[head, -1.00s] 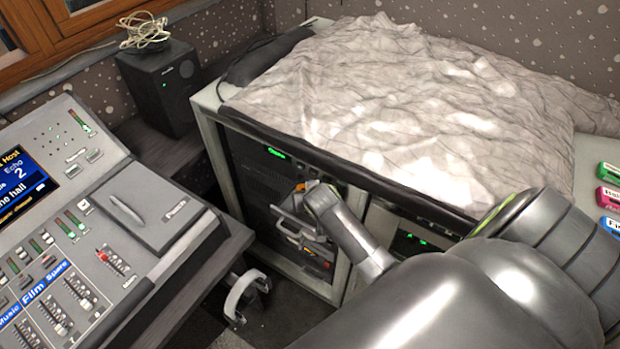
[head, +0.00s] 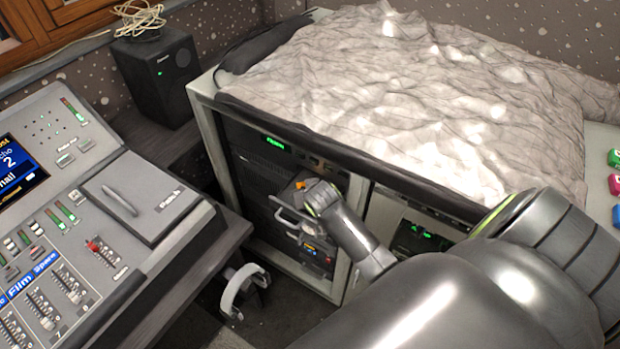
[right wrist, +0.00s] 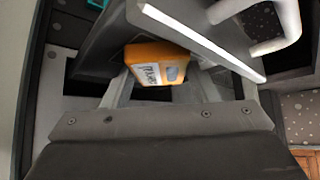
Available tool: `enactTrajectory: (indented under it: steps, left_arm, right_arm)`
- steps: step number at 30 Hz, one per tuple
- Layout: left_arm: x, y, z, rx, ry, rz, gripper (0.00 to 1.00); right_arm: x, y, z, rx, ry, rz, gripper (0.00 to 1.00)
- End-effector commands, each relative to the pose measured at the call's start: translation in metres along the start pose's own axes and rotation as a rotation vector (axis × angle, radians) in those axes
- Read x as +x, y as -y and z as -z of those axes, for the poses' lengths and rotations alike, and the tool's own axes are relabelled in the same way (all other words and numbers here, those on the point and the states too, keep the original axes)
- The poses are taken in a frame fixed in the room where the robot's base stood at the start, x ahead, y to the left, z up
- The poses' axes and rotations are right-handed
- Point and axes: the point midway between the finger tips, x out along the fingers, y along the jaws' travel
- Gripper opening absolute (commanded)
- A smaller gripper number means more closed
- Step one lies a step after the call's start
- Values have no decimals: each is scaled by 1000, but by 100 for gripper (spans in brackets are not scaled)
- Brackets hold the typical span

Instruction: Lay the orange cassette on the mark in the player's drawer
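The orange cassette (right wrist: 157,63), with a pale label, sits between the two fingers of my right gripper (right wrist: 158,78), which appear to press on its sides. In the head view, only a small bit of the cassette (head: 300,184) shows beside my right gripper (head: 305,189). The player's drawer (head: 285,197) is pulled out of the rack, with a handle at its front. My right gripper is over or just beside the drawer; the exact gap is unclear. A pale-edged dark panel fills the upper right wrist view. The mark cannot be made out. My left gripper is out of view.
The rack (head: 201,120) stands around the player, with a crumpled cloth (head: 400,90) on top. A mixing console (head: 85,240) is at left, a black speaker (head: 158,80) behind it. A pale curved object (head: 240,285) sits below. Several small coloured cases lie at the right edge.

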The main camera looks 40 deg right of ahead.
Motion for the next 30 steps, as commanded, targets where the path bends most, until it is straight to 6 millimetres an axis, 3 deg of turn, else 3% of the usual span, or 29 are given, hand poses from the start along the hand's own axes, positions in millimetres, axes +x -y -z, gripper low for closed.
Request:
enactTrajectory:
  steps: [4,17,30]
  left_arm:
    - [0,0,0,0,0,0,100]
    - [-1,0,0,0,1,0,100]
    - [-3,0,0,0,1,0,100]
  right_arm:
    - [0,0,0,0,1,0,72]
    - [-9,0,2,1,-1,2,72]
    - [-79,1,2,2,-2,3,72]
